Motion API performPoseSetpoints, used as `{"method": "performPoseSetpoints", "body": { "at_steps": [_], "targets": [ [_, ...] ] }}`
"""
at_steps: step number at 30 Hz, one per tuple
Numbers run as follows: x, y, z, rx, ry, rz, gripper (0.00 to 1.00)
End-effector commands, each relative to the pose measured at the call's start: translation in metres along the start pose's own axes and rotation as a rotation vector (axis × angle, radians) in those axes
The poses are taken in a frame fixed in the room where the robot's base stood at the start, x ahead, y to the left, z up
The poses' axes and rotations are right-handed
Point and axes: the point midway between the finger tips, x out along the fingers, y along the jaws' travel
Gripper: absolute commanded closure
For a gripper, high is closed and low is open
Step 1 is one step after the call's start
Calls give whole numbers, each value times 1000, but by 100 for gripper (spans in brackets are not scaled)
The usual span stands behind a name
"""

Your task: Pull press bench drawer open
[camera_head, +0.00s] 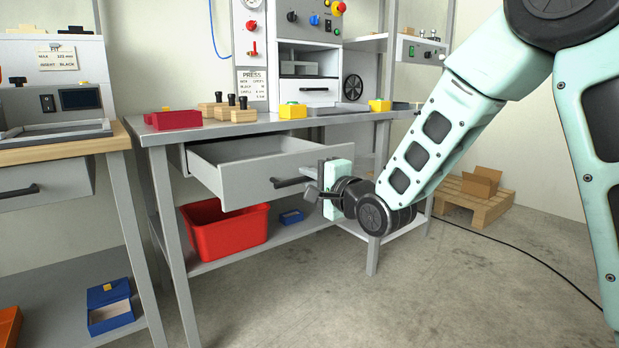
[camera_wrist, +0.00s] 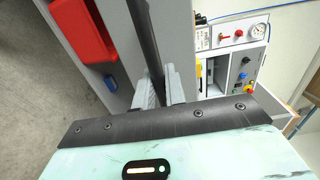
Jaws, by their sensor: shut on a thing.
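The press bench drawer (camera_head: 235,175) is a grey drawer under the grey press bench (camera_head: 215,130). It stands pulled out, and its inside shows from above. A dark bar handle (camera_head: 289,182) runs across its front; in the wrist view the handle (camera_wrist: 146,40) is a dark bar reaching down between the fingers. My gripper (camera_head: 316,190) is at the right part of the drawer front, shut on the handle. In the wrist view my gripper (camera_wrist: 162,88) shows its two grey fingers on either side of the bar. The exact finger contact is partly hidden.
A red bin (camera_head: 225,235) and a small blue box (camera_head: 291,217) sit on the shelf below the drawer. Another bench (camera_head: 75,148) is at left. A pallet (camera_head: 470,203) lies behind my arm. The floor in front is clear.

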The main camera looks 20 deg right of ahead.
Motion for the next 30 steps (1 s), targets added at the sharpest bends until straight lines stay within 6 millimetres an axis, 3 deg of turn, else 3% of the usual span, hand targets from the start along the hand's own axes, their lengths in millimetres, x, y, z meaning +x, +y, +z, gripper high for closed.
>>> {"method": "performPoseSetpoints", "body": {
  "at_steps": [9, 10, 12, 23, 30],
  "targets": [
    [0, 1, 0, 0, -1, 2, 100],
    [0, 1, 0, 0, -1, 2, 85],
    [0, 1, 0, 0, -1, 2, 70],
    [-4, -1, 0, 0, 0, 1, 70],
    [-42, -2, 0, 0, 1, 4, 70]
  ]
}}
